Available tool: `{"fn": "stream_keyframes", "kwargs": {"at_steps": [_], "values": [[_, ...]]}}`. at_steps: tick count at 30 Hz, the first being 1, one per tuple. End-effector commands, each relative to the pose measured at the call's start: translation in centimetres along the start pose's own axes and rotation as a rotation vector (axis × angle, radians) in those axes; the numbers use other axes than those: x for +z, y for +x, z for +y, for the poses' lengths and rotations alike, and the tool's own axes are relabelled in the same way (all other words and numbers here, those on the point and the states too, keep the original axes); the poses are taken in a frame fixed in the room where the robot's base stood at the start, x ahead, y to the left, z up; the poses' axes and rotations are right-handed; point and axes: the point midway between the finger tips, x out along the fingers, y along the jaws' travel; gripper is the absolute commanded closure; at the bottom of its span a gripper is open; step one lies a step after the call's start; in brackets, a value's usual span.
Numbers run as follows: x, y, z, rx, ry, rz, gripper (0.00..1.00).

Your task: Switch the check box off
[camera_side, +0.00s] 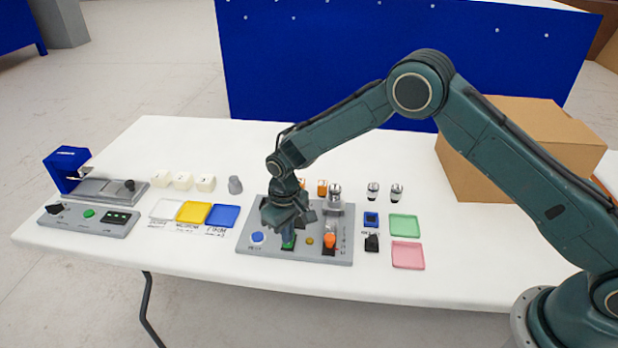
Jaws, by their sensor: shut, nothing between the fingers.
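My gripper (288,240) points down over the grey control panel (346,258) in the middle of the table. It is shut and seems empty, with its fingertips at or just above a green part of the panel; contact cannot be told. The panel also carries a blue button (257,237), a yellow button (309,240) and an orange knob (330,239). Labels are too small to read, so which one is the check box is unclear.
White, yellow (193,211) and blue (223,215) trays lie left of the panel; green (404,225) and pink (408,255) trays lie right. White cubes (183,180) and a blue-and-grey device (66,168) stand behind at left. A cardboard box (520,135) stands at back right.

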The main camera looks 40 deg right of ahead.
Motion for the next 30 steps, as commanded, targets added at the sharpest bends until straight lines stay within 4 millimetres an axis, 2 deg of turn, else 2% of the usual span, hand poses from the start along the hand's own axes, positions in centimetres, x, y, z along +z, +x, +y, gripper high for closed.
{"fn": "stream_keyframes", "kwargs": {"at_steps": [30], "values": [[0.0,-5.8,0.0,0.0,0.0,0.001,1.0]]}}
